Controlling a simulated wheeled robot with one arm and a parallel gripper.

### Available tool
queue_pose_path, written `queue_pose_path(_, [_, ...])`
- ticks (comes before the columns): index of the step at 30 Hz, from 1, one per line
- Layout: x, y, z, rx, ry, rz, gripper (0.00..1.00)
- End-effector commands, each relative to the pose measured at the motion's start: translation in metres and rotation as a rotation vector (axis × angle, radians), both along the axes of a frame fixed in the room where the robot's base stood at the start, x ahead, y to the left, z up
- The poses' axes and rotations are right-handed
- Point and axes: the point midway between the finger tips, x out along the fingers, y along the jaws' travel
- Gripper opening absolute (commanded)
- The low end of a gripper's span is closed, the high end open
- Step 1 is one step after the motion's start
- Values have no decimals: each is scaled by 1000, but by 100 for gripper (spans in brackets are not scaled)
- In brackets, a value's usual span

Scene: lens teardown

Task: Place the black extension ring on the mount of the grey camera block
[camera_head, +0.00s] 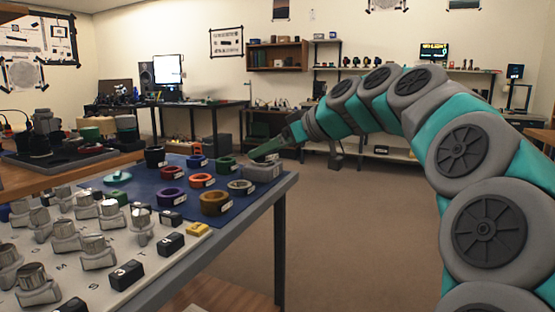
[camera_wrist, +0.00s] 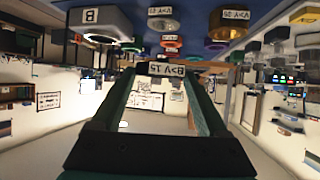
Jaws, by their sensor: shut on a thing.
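My gripper (camera_head: 256,156) reaches in from the right, its tip over the back right corner of the blue mat beside the grey camera block (camera_head: 264,172). In the wrist view, which is upside down, my gripper (camera_wrist: 165,72) is shut on a small dark piece (camera_wrist: 160,68) with a lettered label. Most of that piece is hidden, so I cannot tell its full shape. The grey block with a "B" label (camera_wrist: 100,20) shows at the top left there, apart from the held piece. A black ring-shaped part (camera_head: 155,156) stands on the mat at its back left.
Green (camera_head: 227,163), blue (camera_head: 197,161), orange (camera_head: 201,180), olive (camera_head: 215,203) and grey (camera_head: 240,186) rings stand on the mat left of the block. A pale board (camera_head: 120,265) with several metal parts lies nearer. The floor beyond the table's right edge is clear.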

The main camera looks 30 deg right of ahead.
Motion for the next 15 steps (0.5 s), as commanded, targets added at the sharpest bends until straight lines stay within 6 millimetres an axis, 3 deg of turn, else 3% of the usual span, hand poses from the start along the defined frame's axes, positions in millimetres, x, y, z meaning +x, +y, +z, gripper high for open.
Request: queue_pose_path(15, [77, -37, -8, 0, 1, -2, 20])
